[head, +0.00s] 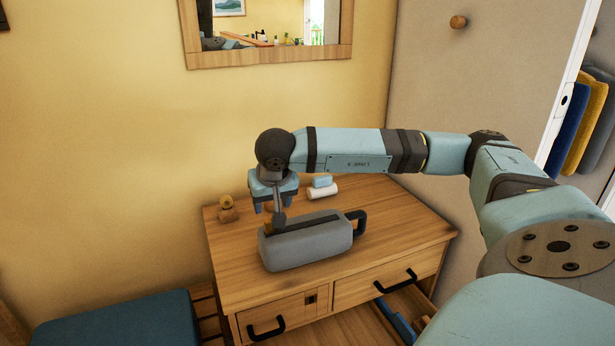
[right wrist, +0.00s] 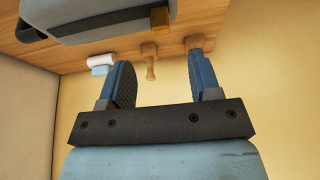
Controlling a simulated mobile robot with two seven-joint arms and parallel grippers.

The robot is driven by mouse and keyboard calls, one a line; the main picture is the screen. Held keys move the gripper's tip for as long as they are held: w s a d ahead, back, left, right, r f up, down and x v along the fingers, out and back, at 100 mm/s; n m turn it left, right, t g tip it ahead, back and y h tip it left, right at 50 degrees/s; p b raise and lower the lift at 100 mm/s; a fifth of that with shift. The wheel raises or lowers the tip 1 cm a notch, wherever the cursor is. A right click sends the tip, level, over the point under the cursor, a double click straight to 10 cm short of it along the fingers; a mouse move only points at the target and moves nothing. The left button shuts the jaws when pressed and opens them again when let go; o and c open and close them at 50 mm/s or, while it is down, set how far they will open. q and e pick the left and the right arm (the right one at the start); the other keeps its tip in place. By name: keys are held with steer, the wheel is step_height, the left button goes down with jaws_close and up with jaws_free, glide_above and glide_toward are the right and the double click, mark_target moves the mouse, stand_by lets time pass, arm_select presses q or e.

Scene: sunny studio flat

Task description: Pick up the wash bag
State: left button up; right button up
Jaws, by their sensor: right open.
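The wash bag (head: 308,246) is a grey, rounded, long bag with a dark zip strip on top and a black loop handle at its right end. It lies on the wooden dresser top. In the right wrist view the bag (right wrist: 95,20) is at the top, with a brown tab at one end. My right gripper (head: 274,203) is open, just above and behind the bag's left end in the head view. Its two blue fingers (right wrist: 160,68) are apart, with the bag outside them; whether they touch it I cannot tell. My left gripper is not in view.
A small wooden figure (head: 227,209) stands left of the bag on the dresser (head: 385,235). A white and blue item (head: 322,188) lies behind it. A wooden peg-like thing (right wrist: 150,62) shows between the fingers. A lower drawer stands open.

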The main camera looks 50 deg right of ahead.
steer(key=x, duration=0.9)
steer(key=shift+s+f, duration=0.1)
steer(key=shift+f, duration=0.2)
steer(key=shift+c, duration=0.2)
jaws_close()
